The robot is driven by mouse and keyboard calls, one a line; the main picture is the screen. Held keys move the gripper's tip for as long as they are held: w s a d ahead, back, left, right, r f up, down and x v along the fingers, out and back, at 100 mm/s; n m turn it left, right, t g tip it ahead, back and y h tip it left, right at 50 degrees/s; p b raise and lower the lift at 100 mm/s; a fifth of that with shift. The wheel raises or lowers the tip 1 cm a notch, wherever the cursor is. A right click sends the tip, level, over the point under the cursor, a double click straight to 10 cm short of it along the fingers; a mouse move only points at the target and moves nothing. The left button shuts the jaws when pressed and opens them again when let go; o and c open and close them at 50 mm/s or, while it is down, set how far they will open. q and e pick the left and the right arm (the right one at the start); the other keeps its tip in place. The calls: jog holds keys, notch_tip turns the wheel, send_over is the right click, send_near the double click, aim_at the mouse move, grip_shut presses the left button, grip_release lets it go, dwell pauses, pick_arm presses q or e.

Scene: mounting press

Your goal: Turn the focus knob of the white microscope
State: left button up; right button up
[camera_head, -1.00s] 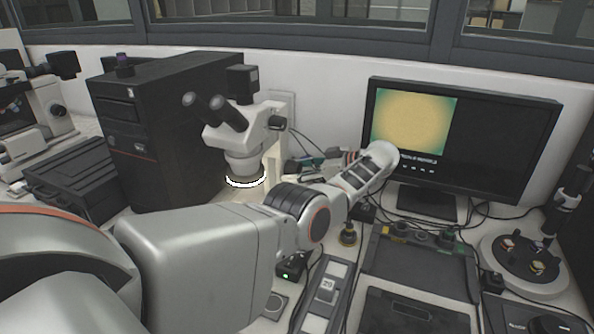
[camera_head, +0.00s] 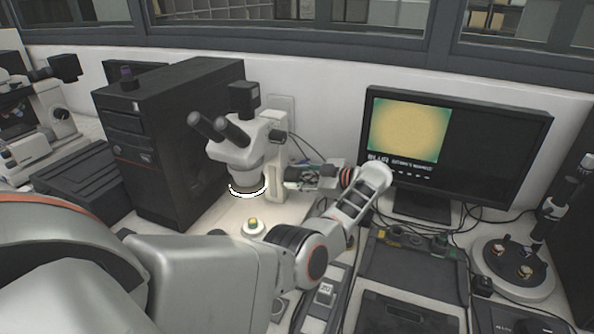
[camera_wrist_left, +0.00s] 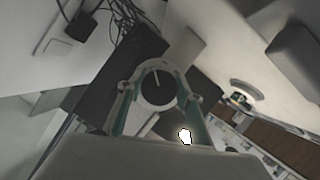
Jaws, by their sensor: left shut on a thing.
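The white microscope (camera_head: 236,150) stands on the bench beside the black computer tower, with a lit ring under its head. My left gripper (camera_head: 300,178) reaches in from the right against the side of its upright post. The focus knob is hidden behind the gripper in the head view. In the left wrist view the focus knob (camera_wrist_left: 157,88) is a round dark disc with a white line, between the two teal fingers of my left gripper (camera_wrist_left: 158,84), which is shut on it. My right gripper is not in view.
The monitor (camera_head: 490,150) shows a yellow-green picture and the word BLUR. The black computer tower (camera_head: 165,150) stands left of the microscope. A dark tray (camera_head: 415,270), a round stand (camera_head: 515,270) and loose cables occupy the right. Another microscope (camera_head: 40,115) is at far left.

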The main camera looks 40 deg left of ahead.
pick_arm(q)
jog(key=shift+n, duration=0.4)
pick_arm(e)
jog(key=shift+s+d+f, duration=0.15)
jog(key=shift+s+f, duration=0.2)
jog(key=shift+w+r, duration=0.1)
pick_arm(q)
jog(key=o, duration=1.1)
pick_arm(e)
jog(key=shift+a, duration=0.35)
